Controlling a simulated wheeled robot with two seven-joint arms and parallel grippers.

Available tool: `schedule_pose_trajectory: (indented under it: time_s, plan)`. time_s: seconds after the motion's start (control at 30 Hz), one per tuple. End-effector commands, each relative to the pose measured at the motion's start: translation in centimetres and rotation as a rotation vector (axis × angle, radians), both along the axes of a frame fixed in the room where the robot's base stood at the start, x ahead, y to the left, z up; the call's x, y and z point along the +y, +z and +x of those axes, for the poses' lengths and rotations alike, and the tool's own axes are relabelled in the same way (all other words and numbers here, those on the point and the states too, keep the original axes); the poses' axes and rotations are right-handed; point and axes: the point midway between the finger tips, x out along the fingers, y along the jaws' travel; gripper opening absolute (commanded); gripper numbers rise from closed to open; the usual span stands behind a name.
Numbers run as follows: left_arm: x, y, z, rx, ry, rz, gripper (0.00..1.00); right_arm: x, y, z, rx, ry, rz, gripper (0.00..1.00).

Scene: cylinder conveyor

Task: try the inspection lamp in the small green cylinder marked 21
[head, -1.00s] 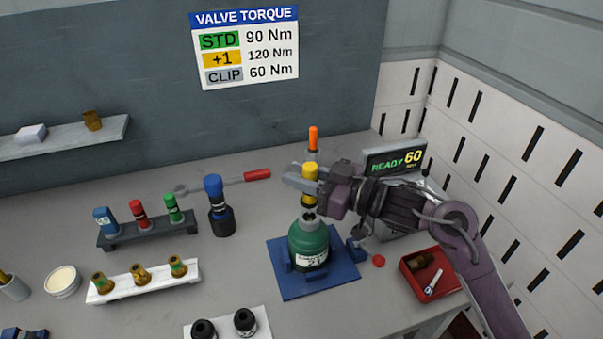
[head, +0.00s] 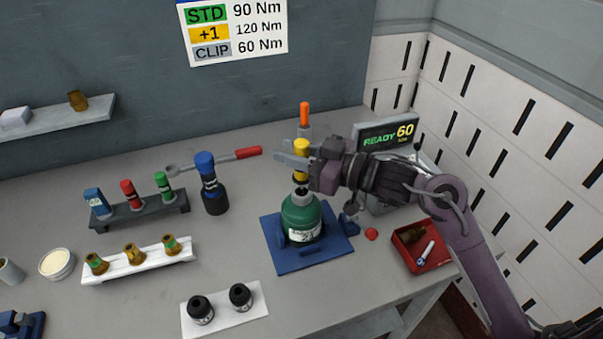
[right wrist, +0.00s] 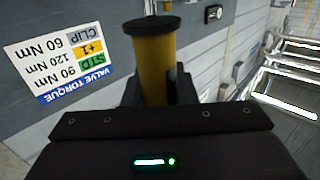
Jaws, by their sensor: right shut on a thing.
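The small green cylinder (head: 302,221) stands upright in a blue holder (head: 282,261) on the bench. Its white label is too small to read surely now. My right gripper (head: 300,160) is shut on a yellow-and-black tool (head: 302,146), which I take to be the inspection lamp. The tool is upright over the cylinder's neck; I cannot tell whether its lower end is at or inside the opening. In the right wrist view the yellow body with its black end flange (right wrist: 153,60) stands between the fingers. My left gripper is not in view.
A READY 60 display (head: 388,133) and a red tray (head: 430,262) are to the right. Black fittings sit on a white plate (head: 228,313) in front.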

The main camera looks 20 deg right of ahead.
Motion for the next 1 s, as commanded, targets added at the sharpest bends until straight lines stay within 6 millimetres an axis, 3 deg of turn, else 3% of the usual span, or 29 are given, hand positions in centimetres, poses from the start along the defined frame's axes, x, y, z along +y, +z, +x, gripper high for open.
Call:
schedule_pose_trajectory:
  time_s: [1.0]
  plan:
    - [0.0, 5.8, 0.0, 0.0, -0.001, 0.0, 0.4, 0.0, 5.8, 0.0, -0.001, 0.001, 0.0, 0.0]
